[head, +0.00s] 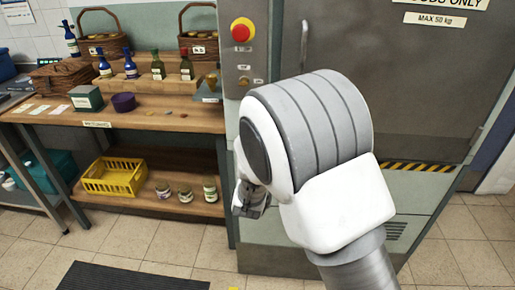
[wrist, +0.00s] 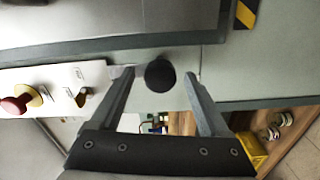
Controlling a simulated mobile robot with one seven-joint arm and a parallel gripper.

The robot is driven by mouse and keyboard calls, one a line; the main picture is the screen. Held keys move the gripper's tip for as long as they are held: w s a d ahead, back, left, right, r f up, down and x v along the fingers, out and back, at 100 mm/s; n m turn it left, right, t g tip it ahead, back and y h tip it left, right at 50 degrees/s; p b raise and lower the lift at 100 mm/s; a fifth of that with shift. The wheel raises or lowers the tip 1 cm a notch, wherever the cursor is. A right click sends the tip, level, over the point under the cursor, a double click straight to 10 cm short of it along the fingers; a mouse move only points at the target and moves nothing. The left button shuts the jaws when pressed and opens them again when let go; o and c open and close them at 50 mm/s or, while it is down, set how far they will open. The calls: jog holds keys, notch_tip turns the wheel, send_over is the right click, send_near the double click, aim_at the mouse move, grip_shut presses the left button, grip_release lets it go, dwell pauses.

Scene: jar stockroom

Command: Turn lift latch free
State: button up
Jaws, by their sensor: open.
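The lift's grey door (head: 400,80) is shut in the head view, with an upright handle (head: 304,45) near its left edge. In the wrist view a round black knob (wrist: 160,75), which looks like the latch, sits on the grey-green frame beside the door. My gripper (wrist: 158,78) is open, with one finger on each side of the knob; I cannot tell whether either touches it. In the head view my gripper (head: 250,200) is partly hidden by my arm, and the knob is hidden there.
A red stop button (head: 243,30) sits on the panel left of the door. A wooden shelf unit (head: 150,120) at left holds bottles, baskets, a yellow crate (head: 115,177) and several jars. A dark mat (head: 130,278) lies on the floor.

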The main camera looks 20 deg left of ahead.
jog(key=p+v, duration=0.1)
jog(key=v, duration=1.6)
jog(key=shift+s+p, duration=0.15)
jog(key=shift+p, duration=0.2)
jog(key=shift+a, duration=0.1)
jog(key=w+d+r+m+g, duration=0.4)
jog(key=d+r+m+g, duration=0.25)
jog(key=d+m, duration=0.35)
jog(key=s+d+r+m+g+h, duration=0.25)
jog(key=s+d+m, duration=0.25)
jog(key=s+d, duration=0.5)
jog(key=s+d+r+m+g+h, duration=0.2)
jog(key=s+d+m+g, duration=0.15)
jog(key=s+d, duration=0.65)
notch_tip(320, 180, up, 12)
jog(key=w+d+p, duration=0.1)
jog(key=w+p, duration=0.2)
jog(key=p, duration=1)
jog(key=shift+d+t, duration=0.3)
jog(key=shift+t, duration=0.05)
